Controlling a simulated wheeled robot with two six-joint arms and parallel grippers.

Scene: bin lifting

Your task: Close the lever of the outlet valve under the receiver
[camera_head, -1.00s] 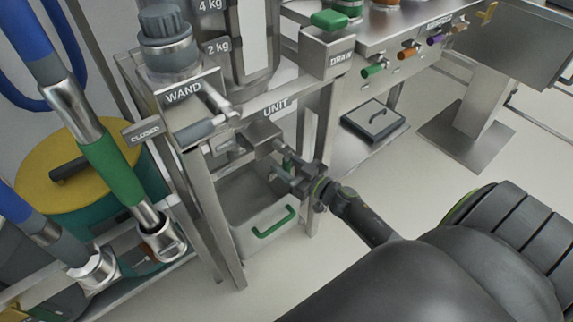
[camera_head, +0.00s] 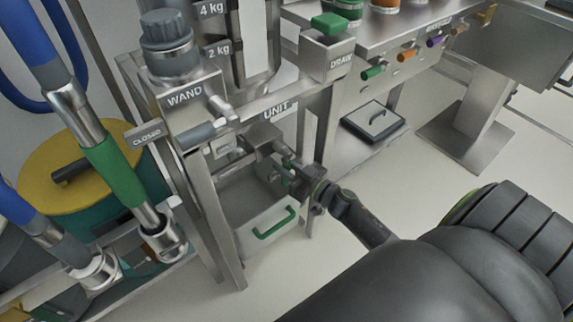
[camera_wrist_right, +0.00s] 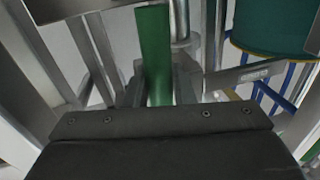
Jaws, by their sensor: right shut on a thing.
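The receiver (camera_head: 258,38) is the clear upright vessel with the 2 kg and 4 kg marks. Below it, the metal outlet valve body (camera_head: 262,137) sits under the bar labelled UNIT. My right gripper (camera_head: 285,176) is beside the valve, reaching in from the right, shut on the green valve lever. Only a little green shows between the fingers in the head view. In the right wrist view the green lever (camera_wrist_right: 153,50) runs upright between the fingers, its lower end hidden by the gripper body. My left gripper is not in view.
A metal bin (camera_head: 245,238) with a green handle stands below the valve. Frame posts (camera_head: 322,140) stand close to my gripper. Blue hoses with a green-banded wand (camera_head: 112,172) and a yellow-lidded drum (camera_head: 85,165) are at left.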

